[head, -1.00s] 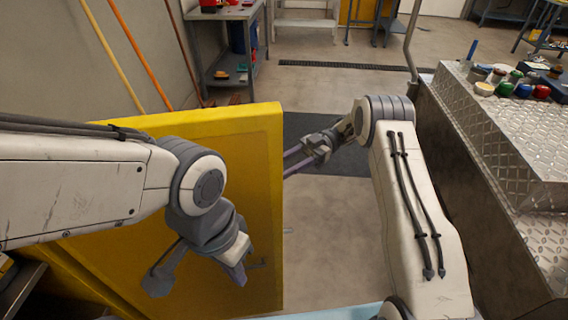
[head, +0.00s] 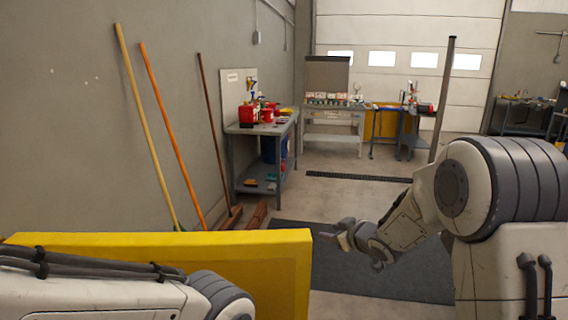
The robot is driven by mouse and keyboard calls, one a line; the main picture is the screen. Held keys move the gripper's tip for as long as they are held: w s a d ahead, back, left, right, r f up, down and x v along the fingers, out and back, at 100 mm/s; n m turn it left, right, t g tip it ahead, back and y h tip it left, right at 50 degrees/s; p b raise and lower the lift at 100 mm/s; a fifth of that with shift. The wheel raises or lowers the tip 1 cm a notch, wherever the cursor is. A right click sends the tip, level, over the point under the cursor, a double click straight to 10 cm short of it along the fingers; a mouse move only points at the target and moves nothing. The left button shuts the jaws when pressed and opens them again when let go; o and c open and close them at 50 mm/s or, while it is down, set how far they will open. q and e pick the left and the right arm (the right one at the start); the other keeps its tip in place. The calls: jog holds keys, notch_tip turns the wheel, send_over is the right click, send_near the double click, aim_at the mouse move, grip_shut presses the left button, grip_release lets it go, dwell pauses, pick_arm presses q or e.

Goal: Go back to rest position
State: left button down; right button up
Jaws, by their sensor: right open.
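My right gripper (head: 343,234) is in the middle of the head view, over the dark floor mat. It is open and holds nothing that I can see. My right arm comes in from the right edge and bends forward. Only the upper part of my left arm shows at the bottom left, and my left gripper is out of the picture. The yellow panel (head: 285,268) stands behind my left arm, to the left of my right gripper.
A dark mat (head: 400,268) lies on the floor ahead. A grey workbench (head: 246,129) with red items stands at the left wall. Several long poles (head: 160,115) lean on that wall. More benches stand at the back. The floor between is open.

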jog(key=s+d+f+m+g+h, duration=0.1)
jog(key=s+d+f+m+g, duration=0.15)
jog(key=s, duration=0.75)
jog(key=s+d+f+m+g+h, duration=0.1)
jog(key=s+f+m+g+h, duration=0.15)
jog(key=s, duration=0.65)
jog(key=s+d+f+m+g+h, duration=0.1)
jog(key=s+d+f+m+g, duration=0.2)
jog(key=s, duration=0.7)
jog(key=s+a+r+n+g+y+p, duration=0.1)
jog(key=s+a+r+n+g+p, duration=0.2)
jog(key=s+a+r+n+p, duration=0.4)
jog(key=s+a+r+n, duration=0.1)
jog(key=s+a+r, duration=0.5)
jog(key=a, duration=0.1)
jog(key=shift+a+r, duration=0.15)
jog(key=shift+a, duration=0.25)
jog(key=shift+a, duration=0.1)
